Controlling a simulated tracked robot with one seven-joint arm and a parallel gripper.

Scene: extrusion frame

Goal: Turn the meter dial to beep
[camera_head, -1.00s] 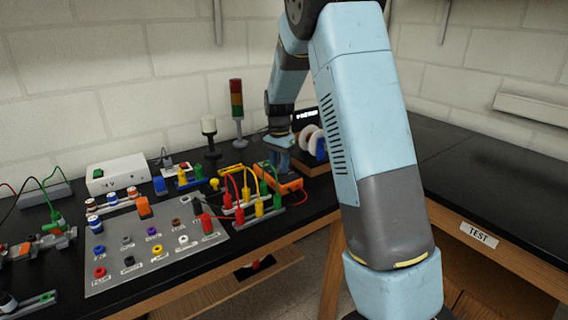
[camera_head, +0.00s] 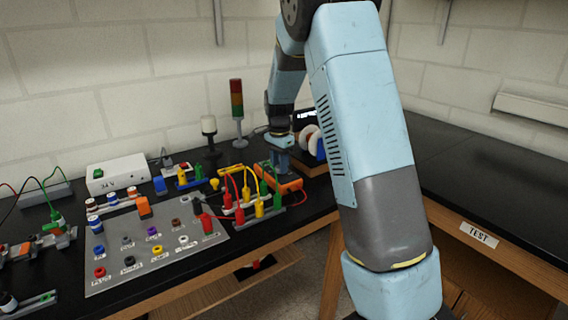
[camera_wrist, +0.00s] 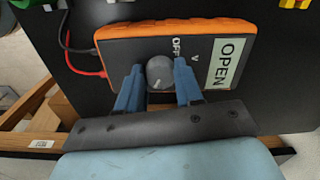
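The orange-edged meter (camera_wrist: 200,42) lies on the black bench top, with a dark grey face. Its round grey dial (camera_wrist: 160,70) carries a small white mark on the side toward my wrist. "OFF" and "V" show beyond and to the right of the dial, and the display strip reads "OPEN". I see no beep label. My gripper (camera_wrist: 159,68) has its two blue fingers apart, one on each side of the dial. Whether they touch it I cannot tell. In the head view the meter (camera_head: 290,186) is partly hidden under my gripper (camera_head: 284,168).
Red and black leads (camera_wrist: 85,62) leave the meter's left side. The right-hand bench (camera_head: 470,180) is clear.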

